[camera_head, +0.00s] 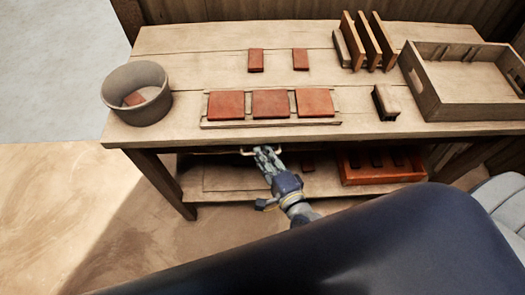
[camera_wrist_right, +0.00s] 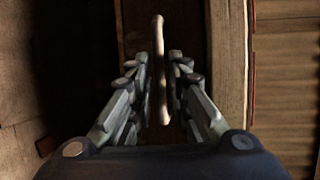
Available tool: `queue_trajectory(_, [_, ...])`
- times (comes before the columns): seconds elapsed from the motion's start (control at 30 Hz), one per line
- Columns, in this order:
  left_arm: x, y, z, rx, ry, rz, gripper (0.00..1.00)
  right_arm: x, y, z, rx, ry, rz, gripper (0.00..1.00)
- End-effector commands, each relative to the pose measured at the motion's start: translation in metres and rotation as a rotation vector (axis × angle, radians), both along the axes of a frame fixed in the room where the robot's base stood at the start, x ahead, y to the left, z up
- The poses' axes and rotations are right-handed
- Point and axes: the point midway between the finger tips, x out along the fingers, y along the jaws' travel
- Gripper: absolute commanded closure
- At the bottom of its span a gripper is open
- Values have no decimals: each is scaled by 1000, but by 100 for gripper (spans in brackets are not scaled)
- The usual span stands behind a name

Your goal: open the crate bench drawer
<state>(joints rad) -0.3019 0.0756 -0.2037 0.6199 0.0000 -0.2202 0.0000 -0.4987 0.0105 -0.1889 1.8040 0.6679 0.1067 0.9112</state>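The wooden bench (camera_head: 160,122) has a drawer under its top, with a pale bar handle (camera_head: 247,152) at the front edge. In the right wrist view the handle (camera_wrist_right: 158,60) runs upright in the picture, in front of the dark brown drawer front (camera_wrist_right: 188,25). My right gripper (camera_head: 262,153) is at the handle, below the bench top's front edge. In the wrist view its fingers (camera_wrist_right: 160,80) stand on both sides of the bar, with a gap showing on each side. Most of the drawer is hidden under the top. My left gripper is not in view.
On the bench stand a round bucket (camera_head: 118,82), a rack of red tiles (camera_head: 205,123), two loose tiles (camera_head: 256,60), upright boards (camera_head: 368,40) and a wooden crate (camera_head: 430,103). A red tray (camera_head: 348,180) sits on the lower shelf (camera_head: 210,190). The floor at left is clear.

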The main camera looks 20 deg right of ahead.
Motion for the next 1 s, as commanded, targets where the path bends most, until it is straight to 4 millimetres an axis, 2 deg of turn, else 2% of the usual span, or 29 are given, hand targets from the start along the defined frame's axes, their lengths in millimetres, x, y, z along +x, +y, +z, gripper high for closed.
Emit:
queue_trajectory(0.13, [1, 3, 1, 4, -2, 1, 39, 12, 2, -2, -1, 0, 1, 83])
queue_trajectory(0.47, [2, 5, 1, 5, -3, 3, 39, 15, 2, -3, -1, 2, 1, 83])
queue_trajectory(0.53, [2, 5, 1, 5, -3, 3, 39, 15, 2, -3, -1, 2, 1, 99])
queue_trajectory(0.83, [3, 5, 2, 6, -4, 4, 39, 13, 2, -3, -1, 2, 1, 100])
queue_trajectory(1.0, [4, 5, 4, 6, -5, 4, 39, 3, 5, -3, -1, 4, 1, 100])
